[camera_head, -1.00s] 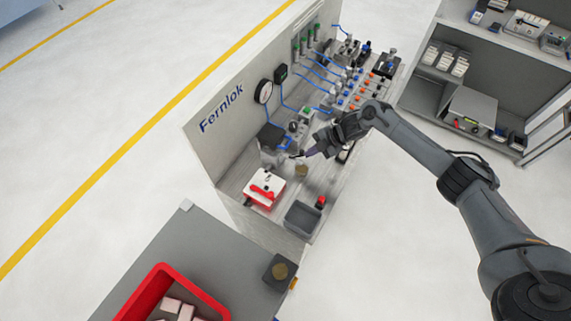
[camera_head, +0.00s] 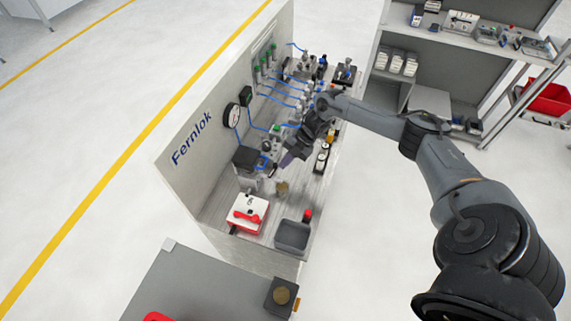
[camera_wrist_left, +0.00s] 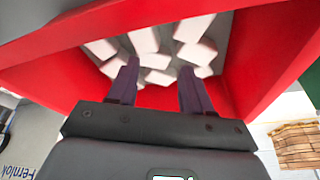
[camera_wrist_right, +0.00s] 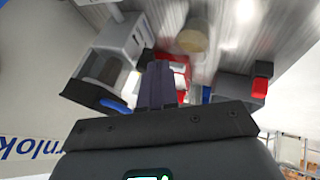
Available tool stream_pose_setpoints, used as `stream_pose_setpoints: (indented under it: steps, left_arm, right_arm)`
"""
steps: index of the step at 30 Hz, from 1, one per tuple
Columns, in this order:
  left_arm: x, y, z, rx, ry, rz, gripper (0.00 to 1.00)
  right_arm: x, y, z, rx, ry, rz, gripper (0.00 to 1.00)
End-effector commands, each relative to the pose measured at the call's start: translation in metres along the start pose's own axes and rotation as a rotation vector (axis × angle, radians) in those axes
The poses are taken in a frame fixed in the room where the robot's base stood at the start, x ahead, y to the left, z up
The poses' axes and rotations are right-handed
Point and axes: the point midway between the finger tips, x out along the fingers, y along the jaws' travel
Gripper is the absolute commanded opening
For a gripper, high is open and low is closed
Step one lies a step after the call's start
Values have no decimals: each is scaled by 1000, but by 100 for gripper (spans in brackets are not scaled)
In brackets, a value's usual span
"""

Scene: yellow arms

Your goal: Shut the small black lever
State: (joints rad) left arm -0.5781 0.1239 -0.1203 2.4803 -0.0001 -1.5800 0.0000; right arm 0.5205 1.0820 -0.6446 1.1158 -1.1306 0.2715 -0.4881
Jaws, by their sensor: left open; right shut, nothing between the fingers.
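A small dark lever-like part (camera_head: 272,171) shows beside the grey device with a black top (camera_head: 246,158) on the bench. It is too small to tell its position. My right gripper (camera_head: 287,160) is shut and empty, close to the right of it; I cannot tell whether they touch.
The red bin (camera_wrist_left: 272,60) holds several pale blocks. A white and red box (camera_head: 248,214), a grey tray (camera_head: 292,236) and a round tan piece (camera_head: 282,187) are on the bench near my right gripper. The Fernlok back panel (camera_head: 195,150) rises behind. Shelves (camera_head: 440,60) stand at the back right.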

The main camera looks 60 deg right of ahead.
Motion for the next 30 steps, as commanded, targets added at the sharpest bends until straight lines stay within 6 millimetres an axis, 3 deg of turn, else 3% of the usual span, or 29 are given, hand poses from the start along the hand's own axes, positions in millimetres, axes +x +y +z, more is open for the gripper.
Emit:
stream_pose_setpoints:
  steps: [7,22,30]
  left_arm:
    - [-11,-1,-3,3,-1,-2,50]
    - [-12,1,-4,-8,-1,6,50]
    - [-18,1,-6,-9,-1,7,50]
  right_arm:
    - [3,0,-9,1,0,0,0]
    - [4,-2,-10,0,-1,0,0]
    - [-6,-16,-8,-8,3,-6,0]
